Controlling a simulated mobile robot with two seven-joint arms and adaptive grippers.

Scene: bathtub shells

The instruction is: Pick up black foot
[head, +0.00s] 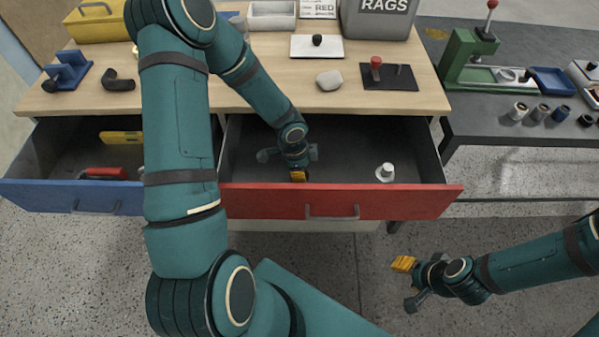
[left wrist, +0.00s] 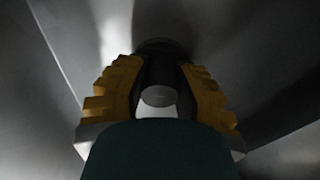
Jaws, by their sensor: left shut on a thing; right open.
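My left gripper (head: 298,174) is down inside the open red drawer (head: 280,203), near its front wall. In the left wrist view its yellow finger pads (left wrist: 159,105) close from both sides on a dark round piece, the black foot (left wrist: 159,68), which has a paler grey end. In the head view the foot is hidden by the gripper and drawer front. The gripper is still low in the drawer; whether the foot touches the floor I cannot tell. My right gripper (head: 408,284) is open and empty, over the floor at lower right.
A white foot (head: 385,173) stands in the right of the red drawer. The open blue drawer (head: 70,197) at left holds yellow and red-handled items. The wooden worktop (head: 255,95) above carries a stone (head: 329,80), a black plate (head: 388,80) and the rags bin (head: 378,18).

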